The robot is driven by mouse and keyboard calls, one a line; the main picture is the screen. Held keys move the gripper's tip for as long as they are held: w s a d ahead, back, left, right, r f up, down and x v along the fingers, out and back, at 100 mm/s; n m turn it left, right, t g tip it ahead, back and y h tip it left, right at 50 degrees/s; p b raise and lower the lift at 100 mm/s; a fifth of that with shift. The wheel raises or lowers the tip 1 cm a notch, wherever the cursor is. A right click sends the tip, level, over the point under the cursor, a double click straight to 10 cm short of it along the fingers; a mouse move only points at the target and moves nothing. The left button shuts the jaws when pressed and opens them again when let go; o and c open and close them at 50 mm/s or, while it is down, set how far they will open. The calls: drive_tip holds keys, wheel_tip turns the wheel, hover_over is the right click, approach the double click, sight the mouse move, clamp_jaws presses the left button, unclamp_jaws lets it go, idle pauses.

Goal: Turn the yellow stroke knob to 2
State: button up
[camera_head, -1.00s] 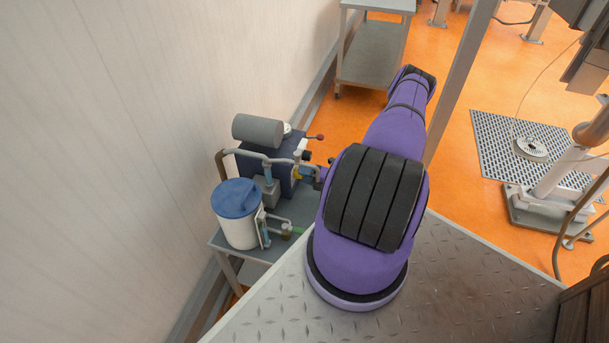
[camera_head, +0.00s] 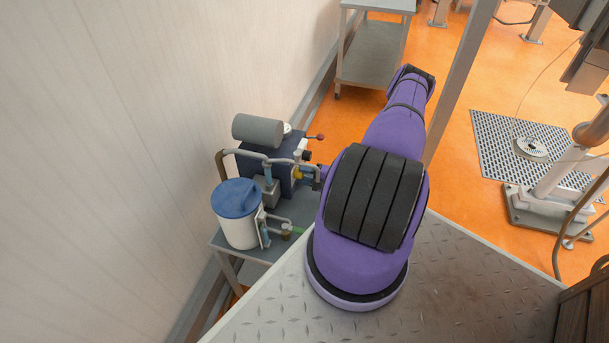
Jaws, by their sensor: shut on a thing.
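The yellow stroke knob (camera_head: 298,174) is a small yellow spot on the right side of the dark blue pump unit (camera_head: 262,182). My gripper (camera_head: 305,173) is at the knob, shut on it. My purple arm comes in from the right and hides part of the gripper. The number on the knob's scale is too small to read.
The pump unit carries a grey motor cylinder (camera_head: 258,131), pipes and a red-tipped lever (camera_head: 319,137). A white tank with a blue lid (camera_head: 236,198) stands in front on the grey stand (camera_head: 226,241). A wall is close on the left.

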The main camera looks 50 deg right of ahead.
drive_tip(key=shift+d, duration=0.1)
drive_tip(key=o, duration=0.9)
drive_tip(key=v, duration=1.1)
